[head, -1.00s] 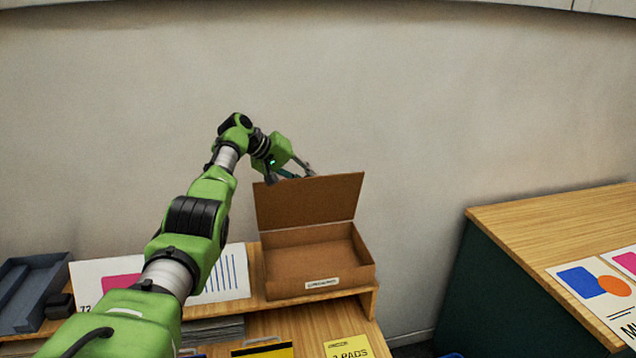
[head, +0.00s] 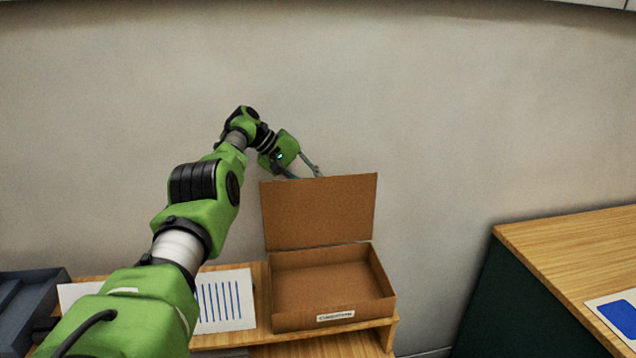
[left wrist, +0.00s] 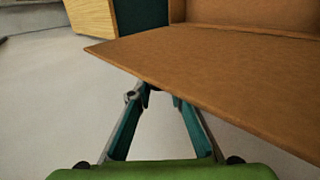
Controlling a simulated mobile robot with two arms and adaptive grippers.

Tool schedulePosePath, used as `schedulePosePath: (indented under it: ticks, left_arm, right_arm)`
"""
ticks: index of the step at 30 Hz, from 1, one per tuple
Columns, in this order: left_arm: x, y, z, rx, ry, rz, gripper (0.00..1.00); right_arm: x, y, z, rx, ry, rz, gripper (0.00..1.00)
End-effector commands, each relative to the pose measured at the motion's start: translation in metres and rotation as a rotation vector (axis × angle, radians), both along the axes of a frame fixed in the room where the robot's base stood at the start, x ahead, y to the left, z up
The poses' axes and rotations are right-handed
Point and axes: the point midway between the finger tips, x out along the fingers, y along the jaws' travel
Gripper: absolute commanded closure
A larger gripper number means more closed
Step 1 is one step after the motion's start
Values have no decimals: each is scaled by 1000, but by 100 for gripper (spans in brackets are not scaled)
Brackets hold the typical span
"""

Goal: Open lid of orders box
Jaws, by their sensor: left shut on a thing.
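The orders box (head: 330,310) is a brown cardboard box with a white label on its front, too small to read surely. It sits on a raised wooden shelf in the head view. Its lid (head: 318,212) stands up about upright at the back, and the inside looks empty. My left gripper (head: 305,175) is at the lid's top edge, partly behind it. In the left wrist view the lid (left wrist: 225,65) spans the upper right, and the gripper's fingers (left wrist: 155,92) converge on its edge, shut on it, the tips partly hidden. My right gripper is not in view.
A striped paper sheet (head: 225,300) lies left of the box, with a dark grey tray (head: 25,305) at far left. A second wooden table (head: 580,240) with a printed sheet stands at right. A plain wall (head: 450,120) is behind the box.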

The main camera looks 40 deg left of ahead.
Motion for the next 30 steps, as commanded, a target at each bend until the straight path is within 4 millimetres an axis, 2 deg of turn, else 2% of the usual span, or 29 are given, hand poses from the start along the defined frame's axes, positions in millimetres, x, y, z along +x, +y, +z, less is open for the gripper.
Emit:
schedulePosePath:
  ticks: [7, 8, 9, 22, 27, 30]
  left_arm:
    - [-3, -2, -5, -5, 14, -6, 100]
    - [-3, -2, -5, -5, 14, -6, 77]
    - [-3, -2, -5, -5, 14, -6, 67]
    - [-4, 2, 2, -1, 5, -3, 66]
    - [-14, 12, 15, 0, 5, -1, 66]
    - [-23, 20, 30, -3, 3, -1, 66]
  right_arm:
    - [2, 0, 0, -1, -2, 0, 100]
    - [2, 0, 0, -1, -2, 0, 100]
    - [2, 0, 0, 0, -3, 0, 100]
    - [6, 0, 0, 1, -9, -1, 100]
    - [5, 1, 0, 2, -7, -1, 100]
    - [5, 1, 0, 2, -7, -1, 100]
